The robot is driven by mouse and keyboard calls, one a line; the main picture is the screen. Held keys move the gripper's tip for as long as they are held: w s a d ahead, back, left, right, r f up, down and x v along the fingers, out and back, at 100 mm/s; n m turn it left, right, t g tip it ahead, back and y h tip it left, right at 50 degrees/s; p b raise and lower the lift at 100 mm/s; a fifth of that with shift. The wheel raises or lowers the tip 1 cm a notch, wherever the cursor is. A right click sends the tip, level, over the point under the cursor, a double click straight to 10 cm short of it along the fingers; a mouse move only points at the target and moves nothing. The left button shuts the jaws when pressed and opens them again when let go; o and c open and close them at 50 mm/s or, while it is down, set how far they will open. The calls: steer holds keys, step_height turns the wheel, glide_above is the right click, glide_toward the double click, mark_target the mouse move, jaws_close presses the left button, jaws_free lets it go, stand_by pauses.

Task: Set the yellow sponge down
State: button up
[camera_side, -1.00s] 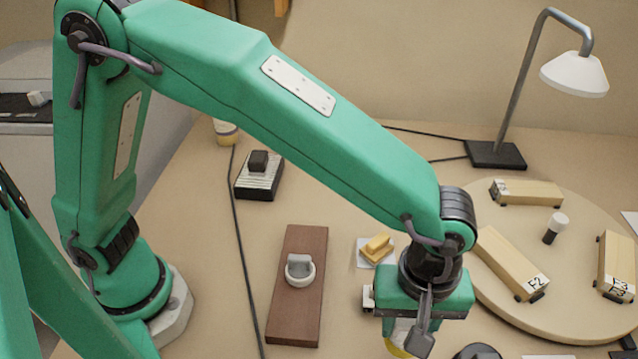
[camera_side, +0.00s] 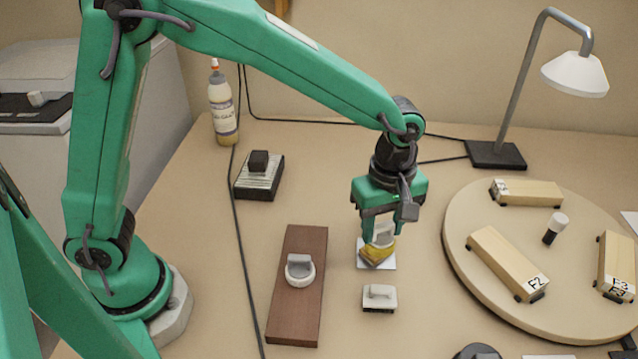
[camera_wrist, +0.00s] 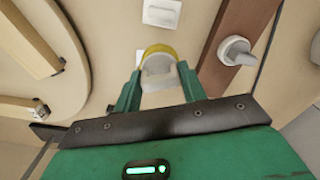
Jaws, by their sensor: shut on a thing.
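My gripper (camera_side: 380,232) is shut on the yellow sponge (camera_wrist: 160,49), a rounded yellow piece with a pale grip part between the fingers. In the side view the sponge (camera_side: 382,245) is low over a small white square (camera_side: 388,266) on the bench. A yellow block was on that square earlier; now the held sponge and gripper largely cover it. I cannot tell whether the sponge touches what is beneath. In the wrist view a corner of the white square (camera_wrist: 139,57) shows beside my finger.
A white block with a raised grip (camera_side: 379,297) stands in front of the square. A brown board with a grey knob (camera_side: 300,268) lies left. A round wooden board (camera_side: 458,237) with labelled wooden blocks is right. A lamp (camera_side: 497,154) and glue bottle (camera_side: 222,108) stand farther back.

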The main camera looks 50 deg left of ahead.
steer(key=w+a+n, duration=0.2)
steer(key=a+n, duration=0.1)
steer(key=a, duration=0.9)
steer(key=w+a+n, duration=0.2)
steer(key=a+n, duration=0.2)
steer(key=a, duration=0.7)
steer(key=s+a+n, duration=0.3)
steer(key=s+a, duration=0.2)
steer(key=a, duration=0.5)
steer(key=s+a+n, duration=0.3)
steer(key=s+a, duration=0.2)
steer(key=a, duration=0.6)
steer(key=shift+s+a+r, duration=0.15)
steer(key=shift+r, duration=0.3)
steer(key=s+a+f, duration=0.1)
steer(key=a+f, duration=0.1)
steer(key=a, duration=0.1)
steer(key=s+a+f, duration=0.1)
steer(key=a+f, duration=0.1)
steer(key=a, duration=0.2)
steer(key=s+a+f, duration=0.1)
steer(key=a+f, duration=0.2)
steer(key=a, duration=0.1)
steer(key=shift+s, duration=0.4)
steer(key=shift+f, duration=2.05)
